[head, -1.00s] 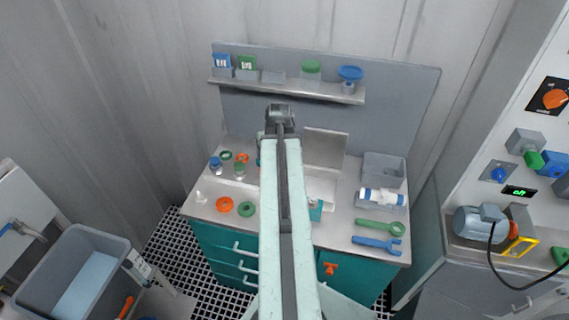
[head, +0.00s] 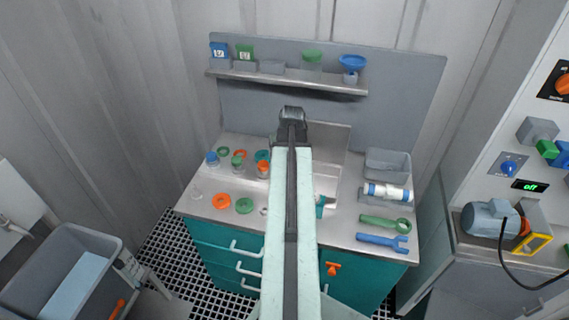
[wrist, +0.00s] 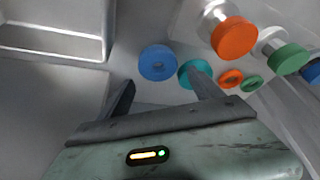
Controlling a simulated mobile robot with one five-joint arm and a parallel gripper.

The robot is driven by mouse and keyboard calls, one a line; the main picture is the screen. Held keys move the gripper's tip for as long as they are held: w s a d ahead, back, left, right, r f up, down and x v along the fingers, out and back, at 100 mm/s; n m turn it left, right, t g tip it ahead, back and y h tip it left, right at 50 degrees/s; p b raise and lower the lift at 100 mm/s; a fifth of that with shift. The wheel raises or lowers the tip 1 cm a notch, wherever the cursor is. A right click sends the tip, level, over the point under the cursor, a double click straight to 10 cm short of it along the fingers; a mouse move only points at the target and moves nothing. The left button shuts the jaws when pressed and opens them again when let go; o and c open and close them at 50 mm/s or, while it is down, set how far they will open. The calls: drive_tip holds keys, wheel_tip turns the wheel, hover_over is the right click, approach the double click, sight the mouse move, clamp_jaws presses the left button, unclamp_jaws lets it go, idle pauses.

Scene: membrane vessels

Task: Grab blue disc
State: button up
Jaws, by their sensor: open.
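A blue disc (wrist: 158,62) with a small central recess or hole lies flat on the grey worktop in the wrist view. My gripper (wrist: 162,80) is open and empty, with one finger on each side of the disc's line. The disc shows just past the fingertips, between them; I cannot tell the height gap. A teal disc (wrist: 188,72) lies right beside it, partly covered by the right finger. In the head view my arm's end (head: 292,115) is over the back of the worktop and hides the blue disc. The teal disc (head: 262,156) shows left of the arm.
Jars with orange (wrist: 234,38), green (wrist: 288,58) and blue lids stand close by. Small orange (wrist: 231,78) and green (wrist: 251,84) rings lie near the teal disc. A sink (wrist: 50,40) is on the other side. A shelf (head: 290,80) with containers hangs behind.

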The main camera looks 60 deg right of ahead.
drive_tip(key=b+x, duration=0.4)
drive_tip(key=x, duration=0.1)
drive_tip(key=shift+s+a+f, duration=0.1)
drive_tip(key=shift+a, duration=0.05)
drive_tip(key=c, duration=1.2)
drive_tip(key=shift+r, duration=0.3)
